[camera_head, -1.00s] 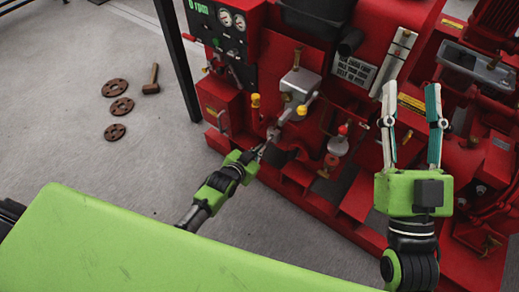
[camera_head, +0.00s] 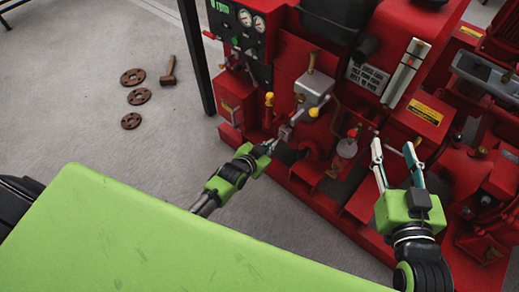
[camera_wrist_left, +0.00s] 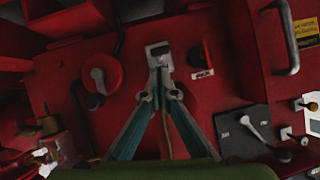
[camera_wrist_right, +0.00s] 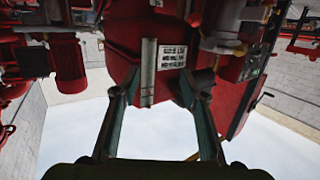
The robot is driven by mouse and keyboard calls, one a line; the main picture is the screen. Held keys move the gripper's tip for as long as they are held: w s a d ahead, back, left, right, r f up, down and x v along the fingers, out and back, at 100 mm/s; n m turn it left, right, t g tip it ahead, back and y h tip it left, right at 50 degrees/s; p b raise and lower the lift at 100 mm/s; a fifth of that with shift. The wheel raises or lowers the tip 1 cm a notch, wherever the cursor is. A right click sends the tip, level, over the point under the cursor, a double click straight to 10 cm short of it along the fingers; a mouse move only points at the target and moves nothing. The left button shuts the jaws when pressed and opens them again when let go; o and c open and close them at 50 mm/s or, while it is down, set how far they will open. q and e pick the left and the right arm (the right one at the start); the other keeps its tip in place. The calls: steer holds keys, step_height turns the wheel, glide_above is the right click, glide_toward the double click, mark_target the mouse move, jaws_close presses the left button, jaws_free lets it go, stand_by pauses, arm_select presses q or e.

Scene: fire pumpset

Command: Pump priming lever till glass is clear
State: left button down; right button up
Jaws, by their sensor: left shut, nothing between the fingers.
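My left gripper (camera_head: 272,145) is shut and empty, low at the front of the red pumpset. In the left wrist view its fingertips (camera_wrist_left: 160,60) meet close to a small grey metal block (camera_wrist_left: 158,48); I cannot tell whether they touch. A grey lever-like part (camera_head: 285,131) is just beyond these fingertips in the head view, below a grey metal box (camera_head: 314,86); I cannot tell surely that it is the priming lever. A small glass bowl (camera_head: 347,148) with a red knob stands to the right; its clearness is too small to tell. My right gripper (camera_head: 394,148) is open and empty.
The red pumpset (camera_head: 292,62) fills the right side. A gauge panel (camera_head: 240,30) is at its upper left, and a yellow knob (camera_head: 269,98) stands near the grey box.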

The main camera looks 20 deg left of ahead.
arm_select(q)
steer(key=w+r+p+v, duration=0.1)
steer(key=p+v, duration=0.4)
steer(key=v, duration=0.5)
steer(key=shift+s+d+r, duration=0.2)
steer(key=shift+s+r, duration=0.15)
steer(key=shift+r, duration=0.25)
arm_select(e)
steer(key=s+d+f+g+h, duration=0.1)
steer(key=s+d+f+g, duration=0.2)
steer(key=s+f+g, duration=0.3)
steer(key=s+d+f+g+h, duration=0.2)
steer(key=s+d+f+g, duration=0.2)
steer(key=s+f, duration=0.5)
steer(key=s+g, duration=0.2)
steer(key=s, duration=0.2)
steer(key=shift+m, duration=0.3)
steer(key=shift+w+f, duration=0.1)
